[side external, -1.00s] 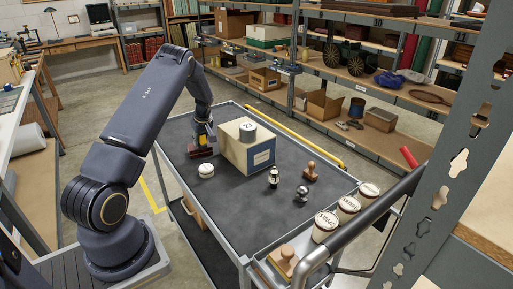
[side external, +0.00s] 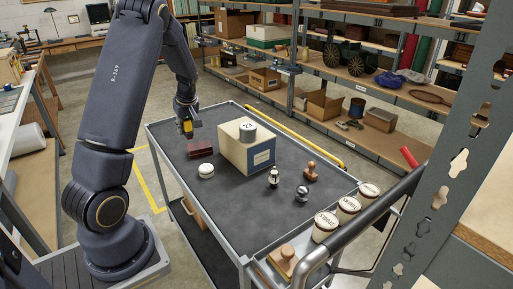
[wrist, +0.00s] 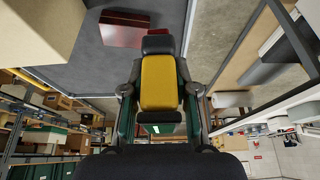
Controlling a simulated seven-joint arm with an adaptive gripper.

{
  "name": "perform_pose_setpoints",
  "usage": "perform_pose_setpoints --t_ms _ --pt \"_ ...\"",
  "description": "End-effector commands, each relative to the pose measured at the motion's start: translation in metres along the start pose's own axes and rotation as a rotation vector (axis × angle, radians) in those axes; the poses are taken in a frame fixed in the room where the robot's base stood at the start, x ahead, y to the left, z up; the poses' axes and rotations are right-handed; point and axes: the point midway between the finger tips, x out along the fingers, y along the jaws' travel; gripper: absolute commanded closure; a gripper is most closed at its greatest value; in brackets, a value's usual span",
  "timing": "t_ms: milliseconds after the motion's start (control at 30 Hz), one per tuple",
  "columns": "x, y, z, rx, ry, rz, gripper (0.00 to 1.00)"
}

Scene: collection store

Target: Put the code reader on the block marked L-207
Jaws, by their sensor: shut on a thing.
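My gripper (side external: 186,117) is shut on a yellow-and-black thing, which I take to be the code reader (side external: 188,129). It is held above the far left part of the cart top. In the wrist view the reader (wrist: 160,82) sits between the fingers, its black end toward the cart. A dark red block (side external: 200,147) lies on the cart just below and right of the reader, apart from it. It also shows in the wrist view (wrist: 122,27). I cannot read L-207 on anything in view.
A white round thing (side external: 206,171), a small bottle (side external: 273,177), a metal ball (side external: 302,194) and a wooden stamp (side external: 311,172) stand nearer. The cart top's front-left part is clear.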

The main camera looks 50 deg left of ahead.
Motion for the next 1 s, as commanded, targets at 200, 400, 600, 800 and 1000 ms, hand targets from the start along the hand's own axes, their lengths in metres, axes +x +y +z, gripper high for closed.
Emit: perform_pose_setpoints --t_ms 200,400,600,800,1000 --pt "-0.021 -0.024 0.011 -0.001 0.001 0.0 1.0" --pt "-0.018 -0.027 -0.008 0.0 0.0 0.0 1.0" --pt "0.006 -0.002 -0.025 0.001 0.0 -0.001 1.0" --pt "0.045 0.037 -0.051 0.001 0.0 -0.001 1.0" --pt "0.088 0.06 -0.056 0.001 -0.002 -0.001 1.0"
